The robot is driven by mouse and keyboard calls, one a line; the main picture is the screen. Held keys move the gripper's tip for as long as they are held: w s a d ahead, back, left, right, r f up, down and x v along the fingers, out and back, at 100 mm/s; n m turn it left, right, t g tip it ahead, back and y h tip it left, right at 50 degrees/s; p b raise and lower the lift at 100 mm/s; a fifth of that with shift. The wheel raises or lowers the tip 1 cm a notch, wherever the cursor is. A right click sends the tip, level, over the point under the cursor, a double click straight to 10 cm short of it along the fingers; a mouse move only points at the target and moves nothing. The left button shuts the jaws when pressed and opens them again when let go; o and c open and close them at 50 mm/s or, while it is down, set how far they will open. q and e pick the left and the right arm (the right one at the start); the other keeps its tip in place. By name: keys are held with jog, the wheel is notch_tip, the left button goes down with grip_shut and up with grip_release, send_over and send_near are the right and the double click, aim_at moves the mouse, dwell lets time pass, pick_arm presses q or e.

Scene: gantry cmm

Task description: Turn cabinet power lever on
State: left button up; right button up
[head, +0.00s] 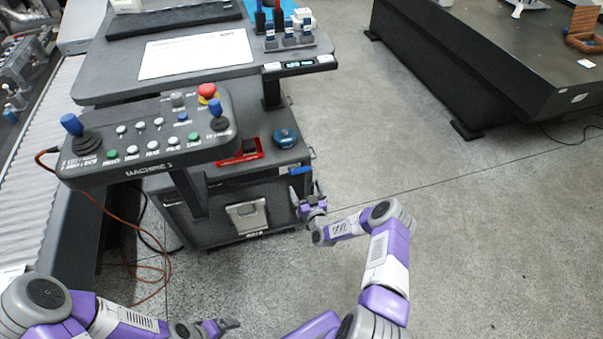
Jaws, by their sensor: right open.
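The dark grey cabinet (192,215) stands under the console, with a pale grey latch plate (246,215) on its front. A small blue bar (300,170) sticks out at the cabinet's upper right corner; it looks like the power lever, but its position marking is too small to read. My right gripper (306,191) is open and empty, just below the blue bar at the cabinet's right side. I cannot tell whether it touches the bar. My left gripper (228,324) is low at the bottom edge, away from the cabinet; its jaws are unclear.
Above the cabinet is a tilted control panel (75,170) with blue joysticks and a red stop button (207,91). A red tray (238,155) and a round blue-topped item (285,138) sit on the cabinet top. An orange cable (120,228) hangs at left.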

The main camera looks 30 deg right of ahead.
aim_at(300, 172)
jog(key=b+x, duration=0.1)
jog(key=x, duration=0.1)
jog(key=b+x, duration=0.1)
jog(key=x, duration=0.2)
jog(key=b+x, duration=0.1)
jog(key=x, duration=0.1)
jog(key=shift+w+d+r, duration=0.15)
jog(key=shift+w+d, duration=0.1)
jog(key=shift+d, duration=0.2)
jog(key=c, duration=1.2)
jog(key=shift+o, duration=0.2)
jog(key=shift+a, duration=0.1)
